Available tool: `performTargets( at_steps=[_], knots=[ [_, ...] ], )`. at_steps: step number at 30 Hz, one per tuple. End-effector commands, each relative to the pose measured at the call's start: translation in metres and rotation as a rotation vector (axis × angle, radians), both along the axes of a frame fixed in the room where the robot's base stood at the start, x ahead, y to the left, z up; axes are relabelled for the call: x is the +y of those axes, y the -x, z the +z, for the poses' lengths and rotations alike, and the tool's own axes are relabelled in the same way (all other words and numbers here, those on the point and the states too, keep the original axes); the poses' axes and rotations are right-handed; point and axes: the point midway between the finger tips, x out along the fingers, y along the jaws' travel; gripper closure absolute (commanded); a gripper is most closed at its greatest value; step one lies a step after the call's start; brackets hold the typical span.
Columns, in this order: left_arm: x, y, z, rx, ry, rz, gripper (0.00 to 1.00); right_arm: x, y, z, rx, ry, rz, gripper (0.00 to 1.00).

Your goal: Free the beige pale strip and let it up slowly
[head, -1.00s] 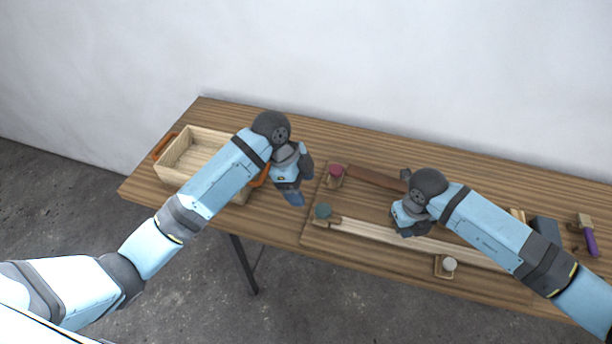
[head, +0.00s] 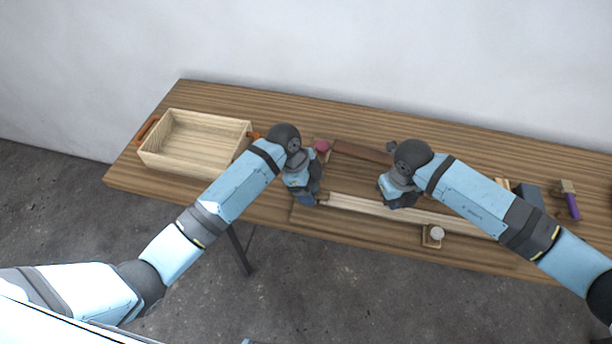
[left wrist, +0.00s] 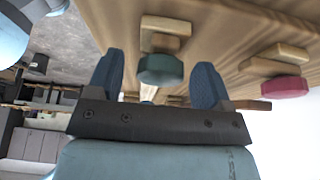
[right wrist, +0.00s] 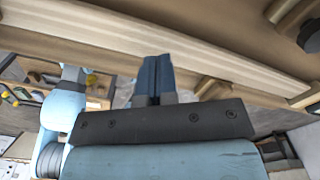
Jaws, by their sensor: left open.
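The beige pale strip (head: 455,220) lies along the front of the board on the table. It also shows in the right wrist view (right wrist: 232,62). A teal knob (left wrist: 160,68) on a wooden clamp is at the strip's left end; in the head view my left gripper hides it. My left gripper (head: 306,200) is open, with one finger on either side of the teal knob; contact is unclear. My right gripper (right wrist: 157,60) is shut, fingertips together at the strip's middle; whether they touch it is unclear. A white knob (head: 437,233) sits on a block at the strip's front edge.
A red knob (head: 322,146) and a dark brown strip (head: 362,153) lie behind the pale strip. A wooden tray (head: 195,145) stands at the left. A purple-handled tool (head: 571,205) lies at the right. The table's back strip is clear.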

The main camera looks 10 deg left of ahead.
Motion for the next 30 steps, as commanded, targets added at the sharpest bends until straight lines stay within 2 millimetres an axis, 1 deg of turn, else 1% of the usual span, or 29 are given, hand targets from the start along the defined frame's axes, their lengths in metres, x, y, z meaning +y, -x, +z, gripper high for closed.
performTargets(
  at_steps=[3,9,10,11,12,14,15,16,17,23,30],
  knots=[
    [-0.0009,0.0001,-0.0031,0.000,-0.001,0.000,0.27,0.0000,0.0000,0.0000,0.000,0.000,0.000,1.00],
    [-0.0010,0.0001,-0.0030,0.000,-0.001,0.000,0.27,0.0000,0.0000,0.0000,0.000,0.000,0.000,1.00],
    [-0.0010,0.0001,-0.0030,0.000,-0.001,0.000,0.31,0.0000,0.0000,0.0000,0.000,0.000,0.000,1.00],
    [-0.0010,0.0001,-0.0029,0.000,-0.001,0.000,0.38,0.0001,0.0000,0.0000,0.000,0.000,0.000,1.00],
    [-0.0010,0.0001,-0.0029,0.000,0.000,0.000,0.47,0.0001,0.0000,0.0000,0.000,0.000,0.000,1.00],
    [-0.0010,0.0001,-0.0028,0.000,0.000,0.000,0.61,0.0000,-0.0001,0.0000,0.000,0.000,0.000,1.00],
    [-0.0010,0.0001,-0.0028,0.000,0.000,0.000,0.70,0.0001,0.0000,0.0000,0.000,0.000,0.000,1.00],
    [-0.0010,0.0000,-0.0028,0.000,0.000,0.000,0.77,0.0001,0.0000,0.0000,0.000,0.000,0.000,1.00],
    [-0.0011,0.0000,-0.0028,0.000,0.000,0.000,0.80,0.0000,0.0000,0.0000,0.000,0.000,0.000,1.00],
    [-0.0010,0.0000,-0.0026,0.000,0.000,0.001,0.80,0.0001,0.0000,-0.0011,0.000,0.000,0.000,1.00],
    [-0.0009,0.0000,-0.0025,0.000,0.000,0.001,0.80,0.0002,-0.0001,-0.0084,0.000,-0.001,0.000,1.00]
  ],
)
